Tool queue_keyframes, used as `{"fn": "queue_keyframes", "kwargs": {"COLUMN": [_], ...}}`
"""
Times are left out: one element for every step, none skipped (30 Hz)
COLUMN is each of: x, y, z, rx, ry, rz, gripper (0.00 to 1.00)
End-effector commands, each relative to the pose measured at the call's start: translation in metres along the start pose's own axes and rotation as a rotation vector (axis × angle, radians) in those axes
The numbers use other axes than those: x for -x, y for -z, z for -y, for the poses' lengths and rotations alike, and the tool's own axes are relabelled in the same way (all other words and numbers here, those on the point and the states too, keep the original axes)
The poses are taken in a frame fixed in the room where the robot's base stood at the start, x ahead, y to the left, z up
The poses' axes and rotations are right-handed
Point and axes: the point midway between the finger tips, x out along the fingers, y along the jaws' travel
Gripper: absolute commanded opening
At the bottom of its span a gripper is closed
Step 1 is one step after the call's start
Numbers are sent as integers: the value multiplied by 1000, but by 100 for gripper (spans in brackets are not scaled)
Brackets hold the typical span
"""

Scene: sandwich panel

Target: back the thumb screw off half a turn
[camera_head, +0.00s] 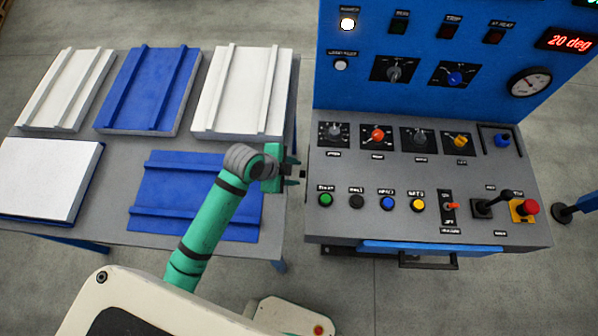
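My gripper (293,173) is at the left edge of the grey control console (390,226), pointing right. Its two fingers look spread, one above the other in the picture, with a gap between them. A small dark part shows near the fingertips at the console's edge. It is too small to tell whether it is a thumb screw or whether the fingers touch it. A blue knob (502,140) sits in a dark bracket at the console's upper right, well away from my gripper. I cannot make out a clear thumb screw on the console.
The console has several rotary knobs, a row of push buttons, a black lever (490,206) and a red mushroom button (529,208). A blue upright panel (420,105) stands behind. The left table (120,165) holds several white and blue panels under and behind my arm.

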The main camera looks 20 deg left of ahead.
Motion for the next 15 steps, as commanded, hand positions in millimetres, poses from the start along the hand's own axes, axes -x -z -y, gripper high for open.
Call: {"fn": "queue_keyframes", "kwargs": {"x": [-9,-14,-19,-22,-26,-30,-32,-34,-36,-38,-39,-40,-40,-40,-40], "y": [1,1,1,1,1,1,1,1,1,1,1,1,1,1,1], "z": [0,0,0,0,0,0,0,0,0,0,0,0,0,0,0], "rx": [1,0,-1,-1,0,0,0,0,0,0,0,-1,-1,-1,-1], "ry": [-1,-1,-1,-1,-1,-1,0,0,0,0,0,0,0,0,0], "rz": [-2,-3,-2,-1,-1,-1,-2,-2,-2,-1,-1,-1,0,0,0], "gripper": [39,39,39,39,39,39,39,39,39,39,39,39,39,39,39]}}
